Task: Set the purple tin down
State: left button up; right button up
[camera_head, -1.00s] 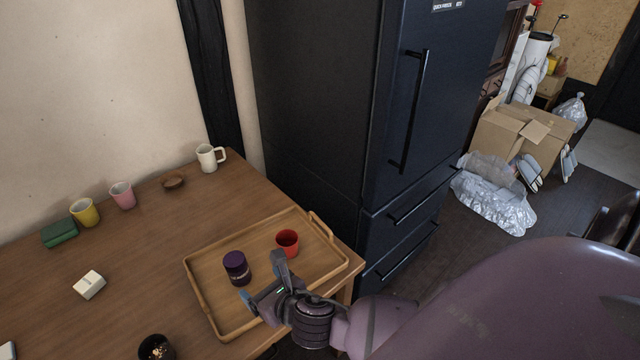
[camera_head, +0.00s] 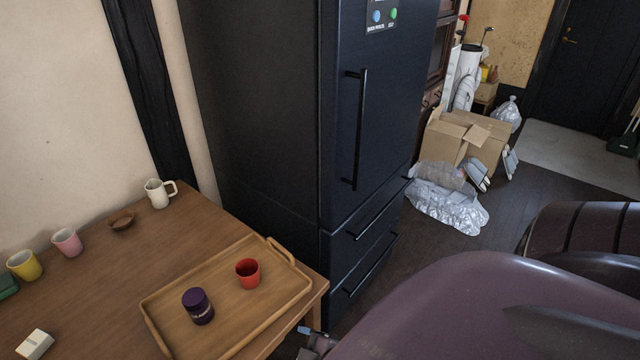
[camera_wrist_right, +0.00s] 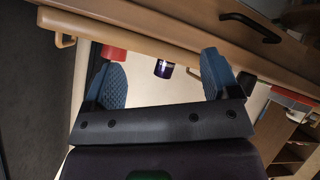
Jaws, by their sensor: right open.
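The purple tin (camera_head: 198,306) stands upright on the wooden tray (camera_head: 276,316), left of the red cup (camera_head: 248,273). In the right wrist view the purple tin (camera_wrist_right: 164,69) shows beyond my open right gripper (camera_wrist_right: 160,80), apart from it, with nothing between the fingers' grip. In the head view only a small part of my right gripper (camera_head: 312,342) shows at the bottom edge, off the tray's near right corner. My left gripper is in neither view.
The tray lies on the wooden table (camera_head: 105,283), near its right edge. A white mug (camera_head: 158,194), small brown bowl (camera_head: 122,220), pink cup (camera_head: 67,242) and yellow cup (camera_head: 24,265) stand along the wall. A dark fridge (camera_head: 270,130) rises behind the table.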

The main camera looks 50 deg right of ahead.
jog(key=s+m, duration=0.1)
jog(key=m, duration=0.1)
jog(key=s+d+m, duration=0.1)
jog(key=m, duration=0.1)
jog(key=s+d+m, duration=0.1)
jog(key=shift+s+d+f+m+h, duration=0.1)
jog(key=shift+d+f+m+h, duration=0.05)
jog(key=shift+f+m+h, duration=0.2)
dwell(0.9)
